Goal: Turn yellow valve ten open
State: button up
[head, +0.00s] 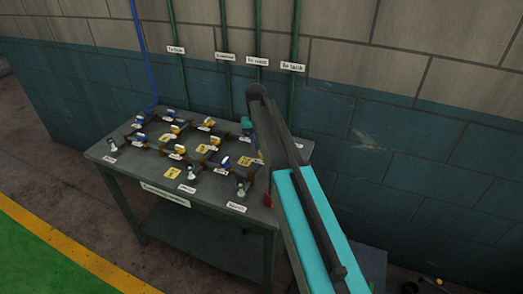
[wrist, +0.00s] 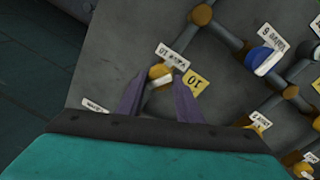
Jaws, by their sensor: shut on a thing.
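Yellow valve ten (wrist: 160,73) shows in the wrist view between the tips of my gripper (wrist: 160,83). A white label and a yellow tag reading 10 (wrist: 196,84) lie beside it, upside down in this view. My gripper's two purple fingers reach onto the handle from both sides and are shut on it. The fingers hide part of the valve, so I cannot tell how far its handle is turned. In the head view my arm covers this part of the table.
A blue-handled valve labelled 9 (wrist: 264,60) and another yellow valve (wrist: 257,122) sit near in the wrist view. Pipes link several valves on the grey table (head: 128,168). Vertical pipes and the wall (head: 400,140) stand close behind. The floor in front is clear.

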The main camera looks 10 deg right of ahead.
jog(key=n, duration=0.6)
jog(key=shift+s+b, duration=0.1)
jog(key=shift+b, duration=0.3)
jog(key=shift+a+n, duration=0.1)
jog(key=shift+n, duration=0.2)
jog(key=shift+t, duration=0.3)
jog(key=o, duration=1)
jog(key=shift+r, duration=0.15)
jog(key=shift+s+a+r+b, duration=0.15)
jog(key=shift+r+b, duration=0.4)
jog(key=shift+r, duration=1.7)
jog(key=shift+a+r+b, duration=0.15)
jog(key=shift+r+b, duration=0.45)
jog(key=shift+r, duration=1.65)
jog(key=shift+s+a+r+b, duration=0.15)
jog(key=shift+r+b, duration=0.4)
jog(key=shift+r, duration=1.7)
